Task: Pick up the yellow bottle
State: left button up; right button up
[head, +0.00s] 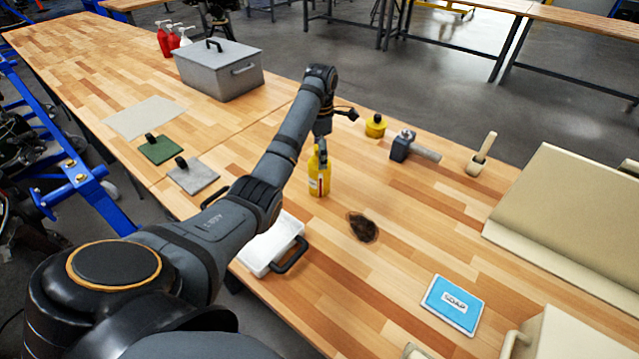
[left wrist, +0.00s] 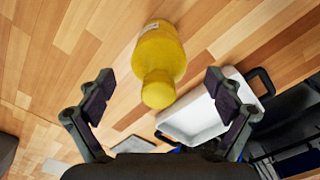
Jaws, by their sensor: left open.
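The yellow bottle (head: 319,183) stands upright on the wooden table, with a label on its side. My left gripper (head: 322,147) is just above it and partly hides its top. In the left wrist view the bottle (left wrist: 162,58) lies between the two spread fingers of my left gripper (left wrist: 160,82), its cap end toward the camera. There is a gap on both sides, and neither finger visibly touches it. My right gripper is not in view.
A white tray (head: 262,252) with dark handles is near the table's front edge. A dark stain (head: 362,227), a yellow tin (head: 375,126), a hammer-like tool (head: 405,148) and a blue soap box (head: 453,304) lie around the bottle. A metal box (head: 222,75) stands farther left.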

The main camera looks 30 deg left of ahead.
aim_at(319, 174)
pick_arm(q)
jog(key=shift+w+a+f+p, duration=0.1)
jog(key=shift+f+p, duration=0.3)
jog(key=shift+p, duration=0.05)
jog(key=shift+f+p, duration=0.55)
notch_tip(319, 174, down, 4)
jog(key=shift+a+r+p, duration=0.1)
jog(key=shift+r+p, duration=0.15)
jog(key=shift+p, duration=0.05)
jog(key=shift+s+r, duration=0.1)
jog(key=shift+s, duration=0.1)
jog(key=c, duration=1.6)
jog(key=shift+o, duration=0.2)
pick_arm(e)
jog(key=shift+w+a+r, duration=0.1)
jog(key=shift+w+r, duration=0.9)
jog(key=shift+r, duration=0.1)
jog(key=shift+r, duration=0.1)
